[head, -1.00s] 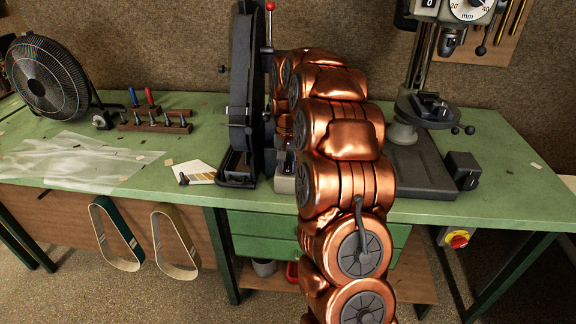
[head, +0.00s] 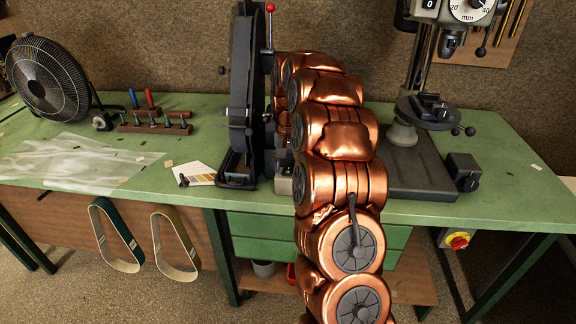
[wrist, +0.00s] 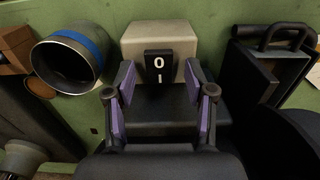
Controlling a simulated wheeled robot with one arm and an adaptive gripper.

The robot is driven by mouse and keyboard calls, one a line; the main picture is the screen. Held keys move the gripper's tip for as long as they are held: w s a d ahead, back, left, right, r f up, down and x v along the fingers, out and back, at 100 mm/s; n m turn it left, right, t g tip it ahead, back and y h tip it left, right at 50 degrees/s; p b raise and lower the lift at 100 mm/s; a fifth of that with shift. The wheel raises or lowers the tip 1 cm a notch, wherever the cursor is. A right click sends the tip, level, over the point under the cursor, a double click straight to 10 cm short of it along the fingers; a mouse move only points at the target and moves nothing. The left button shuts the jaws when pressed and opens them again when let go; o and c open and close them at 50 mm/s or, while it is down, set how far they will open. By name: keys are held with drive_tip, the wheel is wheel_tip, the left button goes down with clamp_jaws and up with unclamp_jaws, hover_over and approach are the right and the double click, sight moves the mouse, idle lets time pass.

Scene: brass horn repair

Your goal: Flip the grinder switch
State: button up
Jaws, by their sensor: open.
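In the head view the tall black belt grinder (head: 246,100) stands on the green bench. My copper-coloured arm hides the switch and my gripper there.
A metal cylinder with a blue band (wrist: 75,58) lies left of the box. A black handled part (wrist: 275,65) is at right. On the green bench (head: 515,180) stand a fan (head: 46,78), a tool rack (head: 155,122) and a drill press (head: 420,110).

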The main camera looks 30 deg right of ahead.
sight(288, 170)
wheel_tip(288, 170, up, 12)
idle(0.8)
idle(0.5)
